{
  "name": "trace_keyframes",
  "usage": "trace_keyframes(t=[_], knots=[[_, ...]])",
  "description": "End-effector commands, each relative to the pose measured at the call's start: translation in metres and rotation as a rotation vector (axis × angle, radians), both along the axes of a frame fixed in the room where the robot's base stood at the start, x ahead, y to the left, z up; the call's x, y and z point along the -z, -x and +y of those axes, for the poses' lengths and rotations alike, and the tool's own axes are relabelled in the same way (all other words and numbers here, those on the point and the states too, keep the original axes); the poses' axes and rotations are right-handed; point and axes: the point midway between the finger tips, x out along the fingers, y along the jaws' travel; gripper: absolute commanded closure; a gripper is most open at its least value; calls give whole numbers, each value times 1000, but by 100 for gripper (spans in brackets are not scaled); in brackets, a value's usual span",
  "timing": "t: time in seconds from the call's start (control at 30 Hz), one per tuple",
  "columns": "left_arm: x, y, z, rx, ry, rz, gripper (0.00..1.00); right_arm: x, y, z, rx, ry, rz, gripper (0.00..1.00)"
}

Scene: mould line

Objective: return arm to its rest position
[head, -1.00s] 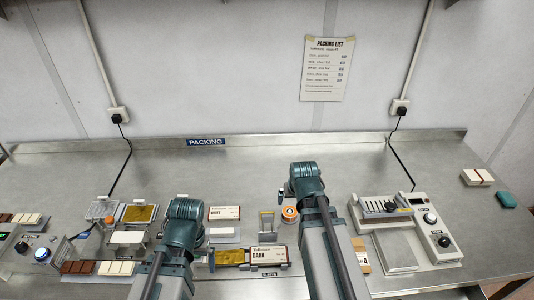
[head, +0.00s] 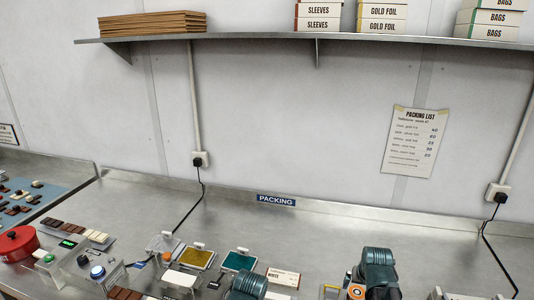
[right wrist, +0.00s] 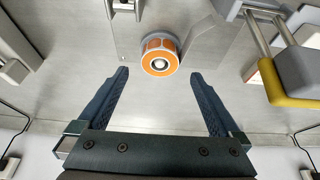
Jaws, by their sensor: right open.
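My right arm (head: 377,270) comes up at the bottom of the head view, above the bench; its jaws are hidden there. In the right wrist view my right gripper (right wrist: 160,82) is open with nothing between its fingers. An orange-and-white roll (right wrist: 159,58) lies just beyond the fingertips, apart from them. It also shows beside the arm in the head view (head: 356,292). My left arm (head: 248,284) shows at the bottom edge of the head view, just left of the right arm; its jaws are hidden.
A gold pad (head: 196,259), a teal pad (head: 238,261) and a white-labelled box (head: 283,277) stand near the left arm. A red round pot (head: 17,244) sits at far left. A shelf (head: 300,39) with boxes runs above. The back of the bench is clear.

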Motion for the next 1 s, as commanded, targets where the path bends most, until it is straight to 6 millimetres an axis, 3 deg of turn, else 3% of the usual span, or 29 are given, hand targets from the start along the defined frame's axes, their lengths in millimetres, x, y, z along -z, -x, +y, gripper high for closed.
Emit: trace_keyframes(t=[0.03, 0.1, 0.37, 1.0], knots=[[14, 0, 0, 0, 0, 0, 0, 14, -4, -1, 0, 0, 0, 0], [23, 0, 0, -1, 0, 0, 0, 23, -8, -2, 0, 0, 0, 0], [46, 0, 0, -1, 0, 0, 0, 46, -18, -5, 0, 0, 0, 0], [41, 0, 0, -1, 0, 0, 0, 41, -17, -4, 0, 0, 0, 0]])
